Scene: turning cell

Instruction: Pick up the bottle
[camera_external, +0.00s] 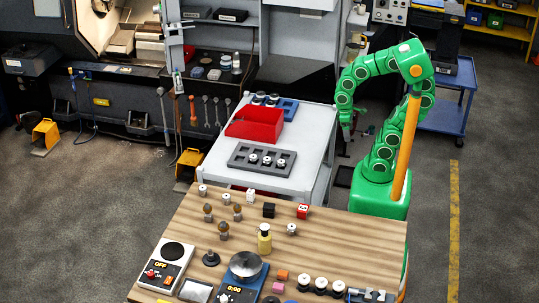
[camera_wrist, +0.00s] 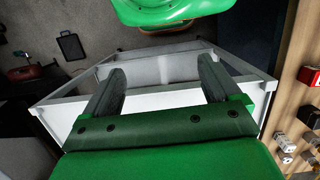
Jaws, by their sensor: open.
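The wooden table (camera_external: 370,232) holds small cubes, knobs, a scale (camera_external: 245,266) and a hotplate (camera_external: 170,262) around the bottle. The grey-white table (camera_external: 312,135) carries a red bin (camera_external: 255,124) and a grey tray (camera_external: 262,158). A blue cart (camera_external: 445,115) stands behind my arm.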

